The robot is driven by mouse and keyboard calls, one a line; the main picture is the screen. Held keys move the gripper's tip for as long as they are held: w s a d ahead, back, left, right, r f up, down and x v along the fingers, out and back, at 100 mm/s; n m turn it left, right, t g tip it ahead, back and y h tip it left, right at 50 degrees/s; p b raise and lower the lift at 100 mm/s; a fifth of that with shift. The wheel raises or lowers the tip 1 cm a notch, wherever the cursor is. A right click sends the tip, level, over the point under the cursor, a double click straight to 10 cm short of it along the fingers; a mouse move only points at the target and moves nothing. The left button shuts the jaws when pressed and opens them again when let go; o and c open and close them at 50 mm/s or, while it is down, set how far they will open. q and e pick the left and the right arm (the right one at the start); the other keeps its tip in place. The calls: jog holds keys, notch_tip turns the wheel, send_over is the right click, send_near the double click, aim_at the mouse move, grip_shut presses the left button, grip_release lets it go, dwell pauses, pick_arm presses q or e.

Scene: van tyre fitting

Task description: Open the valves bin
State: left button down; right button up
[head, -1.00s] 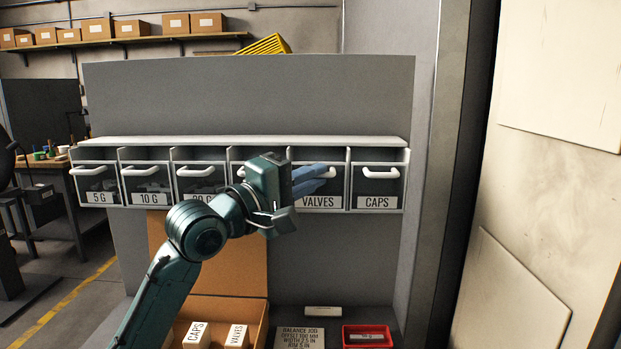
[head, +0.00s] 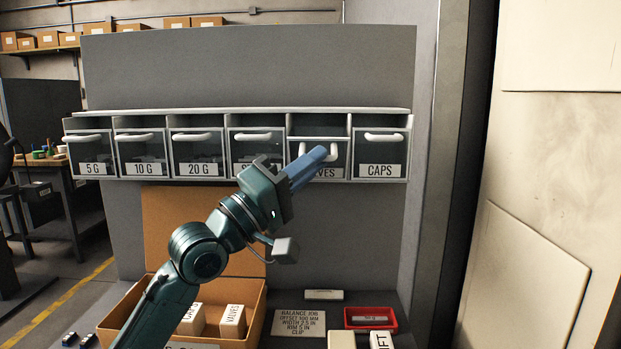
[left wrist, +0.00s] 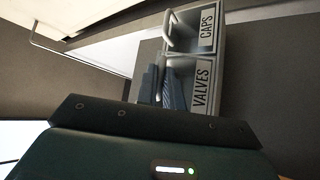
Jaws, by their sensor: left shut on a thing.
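The valves bin (head: 338,160) is in the rack's row, between the caps bin (head: 379,155) and a bin partly hidden by my arm. Its front sits lower than its neighbours' and leans out, with a gap above it. My left gripper (head: 312,160) is shut on the white valves handle (head: 333,151), its blue fingers covering part of the label. In the left wrist view the fingers (left wrist: 168,90) reach the front of the valves bin (left wrist: 206,88), beside the caps bin (left wrist: 206,32). My right gripper is not in view.
Bins marked 5 G (head: 92,152), 10 G (head: 141,152) and 20 G (head: 199,152) are at the left of the rack. Below are a cardboard box (head: 252,318) holding caps and valves boxes, a job card (head: 299,322) and a red tray (head: 391,325).

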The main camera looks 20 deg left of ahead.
pick_arm(q)
jog(key=shift+s+f+m+h+b, duration=0.15)
jog(key=shift+f+m+h+b, duration=0.6)
jog(key=shift+m, duration=0.25)
jog(key=shift+s+d+f, duration=0.1)
jog(key=shift+s+f, duration=0.05)
jog(key=shift+f, duration=0.05)
jog(key=shift+b, duration=0.3)
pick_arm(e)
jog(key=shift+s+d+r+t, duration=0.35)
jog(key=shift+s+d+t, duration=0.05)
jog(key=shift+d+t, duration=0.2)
pick_arm(q)
jog(key=shift+f, duration=0.2)
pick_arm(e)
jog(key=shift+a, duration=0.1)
pick_arm(q)
jog(key=c, duration=1.5)
grip_release()
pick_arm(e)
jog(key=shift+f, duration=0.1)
pick_arm(q)
jog(key=shift+s, duration=0.1)
